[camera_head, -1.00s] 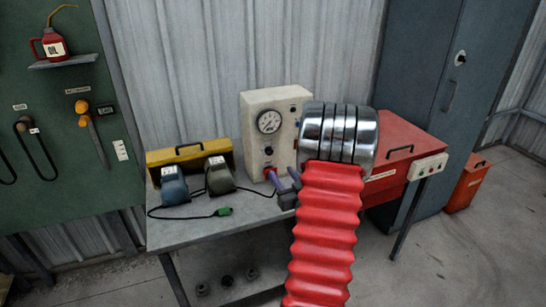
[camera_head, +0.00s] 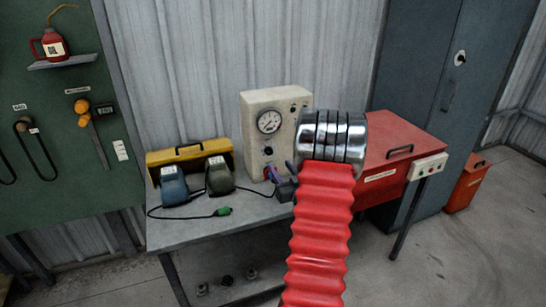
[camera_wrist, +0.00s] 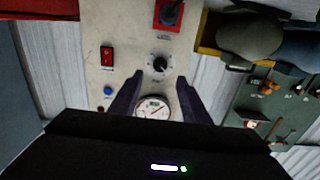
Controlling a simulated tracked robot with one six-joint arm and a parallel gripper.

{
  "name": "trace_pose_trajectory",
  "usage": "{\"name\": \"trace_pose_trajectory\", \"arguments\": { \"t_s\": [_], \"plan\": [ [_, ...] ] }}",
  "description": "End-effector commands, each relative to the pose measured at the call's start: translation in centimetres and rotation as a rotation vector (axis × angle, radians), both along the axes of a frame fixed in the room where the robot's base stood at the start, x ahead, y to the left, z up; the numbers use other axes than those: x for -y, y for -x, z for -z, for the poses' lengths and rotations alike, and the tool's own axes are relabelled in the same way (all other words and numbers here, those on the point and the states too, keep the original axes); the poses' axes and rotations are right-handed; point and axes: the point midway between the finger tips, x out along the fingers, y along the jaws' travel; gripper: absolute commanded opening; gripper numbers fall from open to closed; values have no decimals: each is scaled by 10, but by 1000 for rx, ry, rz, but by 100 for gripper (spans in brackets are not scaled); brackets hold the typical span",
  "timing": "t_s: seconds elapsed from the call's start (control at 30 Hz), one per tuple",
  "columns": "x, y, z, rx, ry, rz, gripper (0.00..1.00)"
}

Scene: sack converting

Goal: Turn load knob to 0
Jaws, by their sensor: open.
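A cream control box (camera_head: 250,108) stands on the bench against the wall, with a round gauge (camera_head: 269,122) at its top. A black knob (camera_head: 268,152) with a white pointer mark sits below the gauge; in the wrist view the knob (camera_wrist: 160,65) is ringed by small marks. Its label is too small to read, so I cannot confirm that it is the load knob. My gripper (camera_wrist: 158,75) is open and empty, pointed at the panel. In the wrist view the knob appears between and just beyond the fingertips; contact is not visible. The gauge (camera_wrist: 153,106) shows between the fingers.
The panel also carries a red rocker switch (camera_wrist: 107,56), a blue button (camera_wrist: 107,90) and a dark control on a red plate (camera_wrist: 168,12). Two foot pedals (camera_head: 219,175) and a yellow toolbox (camera_head: 160,161) sit left of the box; a red case (camera_head: 415,145) stands to the right.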

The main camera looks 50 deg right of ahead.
Motion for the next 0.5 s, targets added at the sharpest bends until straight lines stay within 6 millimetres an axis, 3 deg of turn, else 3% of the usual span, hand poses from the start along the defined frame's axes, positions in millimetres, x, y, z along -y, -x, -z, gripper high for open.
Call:
{"name": "trace_pose_trajectory", "arguments": {
  "t_s": [0.5],
  "plan": [
    [38,-65,0,1,0,0,43]
  ]
}}
